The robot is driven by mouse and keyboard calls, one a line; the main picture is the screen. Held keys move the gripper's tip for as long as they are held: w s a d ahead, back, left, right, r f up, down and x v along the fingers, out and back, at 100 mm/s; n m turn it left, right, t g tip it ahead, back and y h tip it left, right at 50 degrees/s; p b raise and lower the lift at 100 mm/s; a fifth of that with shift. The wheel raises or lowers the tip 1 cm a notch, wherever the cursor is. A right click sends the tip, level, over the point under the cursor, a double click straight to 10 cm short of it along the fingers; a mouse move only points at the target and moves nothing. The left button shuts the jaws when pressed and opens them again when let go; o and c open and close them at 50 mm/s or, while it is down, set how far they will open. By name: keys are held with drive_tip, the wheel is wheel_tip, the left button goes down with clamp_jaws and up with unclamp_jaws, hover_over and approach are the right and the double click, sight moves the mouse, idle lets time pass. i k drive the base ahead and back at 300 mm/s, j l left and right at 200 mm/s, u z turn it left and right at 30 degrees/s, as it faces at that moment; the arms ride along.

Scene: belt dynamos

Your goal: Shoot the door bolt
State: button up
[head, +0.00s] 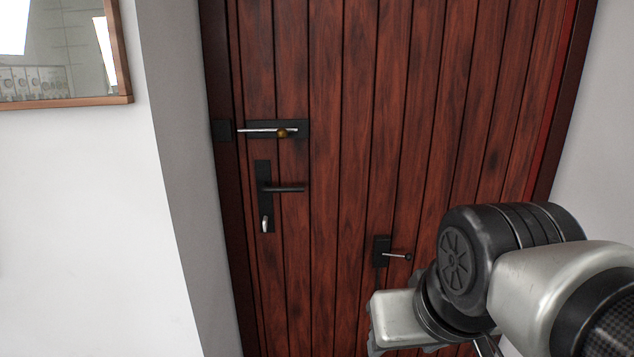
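The door bolt (260,130) is a silver rod on a black plate (301,129), mounted high near the left edge of a dark red-brown plank door (345,120). A round brass knob (282,133) sits on the rod, toward the right half of the plate. A black square keeper (222,130) is on the frame to the left. The rod's left tip ends close to the keeper's right edge and does not visibly enter it. My arm is at the lower right, well away from the bolt. My gripper's fingertips cannot be made out.
Below the bolt is a black lever handle (288,189) with a silver turn piece (266,224) under it. A small black plate with a thin silver rod (395,255) is lower on the door. A white wall (80,220) with a wood-framed mirror (60,101) stands at left.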

sight(281, 133)
drive_tip(key=i+l+u, duration=0.15)
drive_tip(key=l+u, duration=0.55)
drive_tip(key=i+l, duration=0.05)
